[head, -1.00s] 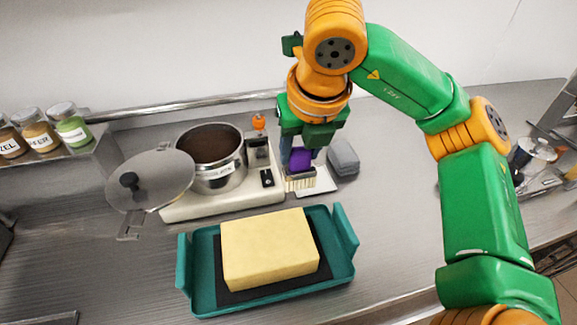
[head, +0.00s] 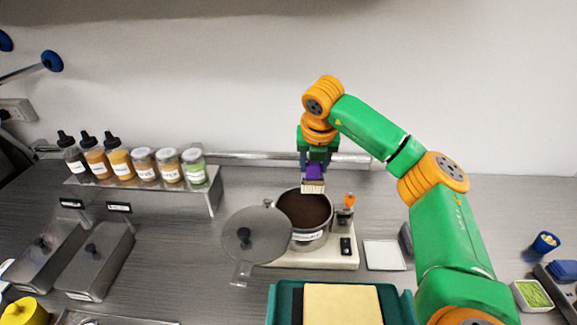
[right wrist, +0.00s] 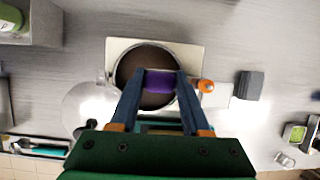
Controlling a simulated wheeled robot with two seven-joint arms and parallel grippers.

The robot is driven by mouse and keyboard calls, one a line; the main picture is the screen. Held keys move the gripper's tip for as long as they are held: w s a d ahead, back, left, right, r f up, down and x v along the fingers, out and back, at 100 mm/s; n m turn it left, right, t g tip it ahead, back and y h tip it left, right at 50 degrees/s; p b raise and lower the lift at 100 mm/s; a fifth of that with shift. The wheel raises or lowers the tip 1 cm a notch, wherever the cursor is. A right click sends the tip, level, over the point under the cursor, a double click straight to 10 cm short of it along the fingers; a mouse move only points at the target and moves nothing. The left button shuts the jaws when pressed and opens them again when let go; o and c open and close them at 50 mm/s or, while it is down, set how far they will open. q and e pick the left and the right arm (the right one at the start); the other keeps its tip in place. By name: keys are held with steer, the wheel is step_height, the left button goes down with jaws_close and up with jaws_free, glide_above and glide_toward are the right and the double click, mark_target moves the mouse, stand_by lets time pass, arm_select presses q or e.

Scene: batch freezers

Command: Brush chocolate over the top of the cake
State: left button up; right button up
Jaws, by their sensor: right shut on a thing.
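My right gripper (head: 316,166) is shut on the purple handle of a brush (head: 313,187). The brush's pale bristles point down, over the far part of the pot's mouth; whether they touch the chocolate I cannot tell. The steel pot (head: 309,240) holds dark brown chocolate (head: 303,208) and stands on a cream heating plate (head: 340,258). In the right wrist view the purple brush handle (right wrist: 160,84) sits between the fingers above the pot (right wrist: 121,70). The pale yellow cake (head: 343,305) lies in a teal tray (head: 285,300) at the bottom edge, partly cut off. My left gripper is not in view.
The pot's lid (head: 257,236) is at the pot's left. A white square plate (head: 384,255) lies right of the heater. A shelf (head: 205,201) with bottles and jars is at the left, above lidded steel containers (head: 95,262). Green-filled tub (head: 533,295) at far right.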

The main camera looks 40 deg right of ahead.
mark_target(314, 186)
steer(key=shift+w+d, duration=0.1)
steer(key=shift+w, duration=0.1)
steer(key=shift+s+d+f+b, duration=0.1)
steer(key=shift+f+b, duration=0.2)
steer(key=shift+b, duration=0.1)
steer(key=f+b, duration=0.4)
steer(key=shift+s+d+f, duration=0.2)
steer(key=shift+f, duration=0.1)
steer(key=shift+f+b, duration=0.4)
steer(key=shift+a+f+b, duration=0.1)
steer(key=shift+f+b, duration=0.35)
steer(key=shift+f, duration=0.05)
stand_by(0.9)
step_height(314, 186, up, 7)
steer(key=p, duration=0.6)
steer(key=shift+r+p, duration=0.1)
steer(key=shift+p, duration=0.25)
